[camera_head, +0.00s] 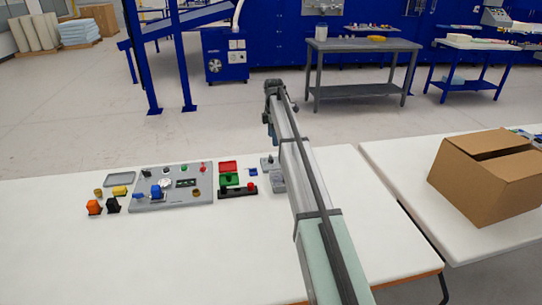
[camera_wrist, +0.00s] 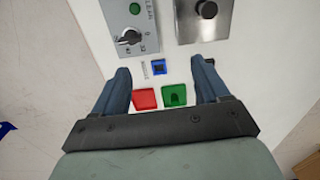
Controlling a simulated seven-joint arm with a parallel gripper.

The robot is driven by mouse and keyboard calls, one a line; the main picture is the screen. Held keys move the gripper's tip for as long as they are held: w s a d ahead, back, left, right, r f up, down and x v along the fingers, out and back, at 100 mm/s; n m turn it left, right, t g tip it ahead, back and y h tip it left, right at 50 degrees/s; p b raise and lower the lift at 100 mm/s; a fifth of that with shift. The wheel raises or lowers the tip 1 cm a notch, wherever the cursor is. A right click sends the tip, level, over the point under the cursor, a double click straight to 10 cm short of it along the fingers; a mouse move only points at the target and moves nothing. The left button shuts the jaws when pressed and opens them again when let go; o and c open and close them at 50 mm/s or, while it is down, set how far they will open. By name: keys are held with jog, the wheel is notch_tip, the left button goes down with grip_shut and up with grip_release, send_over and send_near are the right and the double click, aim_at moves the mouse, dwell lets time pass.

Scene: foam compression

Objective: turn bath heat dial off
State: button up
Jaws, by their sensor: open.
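In the wrist view a grey plate holds a black dial (camera_wrist: 130,38) with a white pointer and position marks, and a green button (camera_wrist: 135,8). Its lettering is only partly readable, so I cannot tell if this is the bath heat dial. A second grey box (camera_wrist: 205,25) with a round black knob (camera_wrist: 207,9) sits to its right. Both boxes show in the head view beside my arm, the farther one (camera_head: 269,163) and the nearer one (camera_head: 278,181). My gripper (camera_wrist: 163,78) is open and empty, its fingers apart, short of the dial in the picture.
A red tray (camera_wrist: 145,98), a green piece (camera_wrist: 175,95) and a small blue switch (camera_wrist: 158,67) lie in the wrist view. A large grey control panel (camera_head: 174,200) with several knobs stands left on the white table (camera_head: 150,260). A cardboard box (camera_head: 480,185) stands on the right table.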

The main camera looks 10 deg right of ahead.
aim_at(271, 157)
jog(key=w+n, duration=0.3)
jog(key=n, duration=1.5)
jog(key=w+n, duration=0.3)
jog(key=n, duration=1.5)
notch_tip(271, 157, down, 14)
jog(key=shift+s+r, duration=0.15)
jog(key=shift+r, duration=0.05)
jog(key=shift+c, duration=0.2)
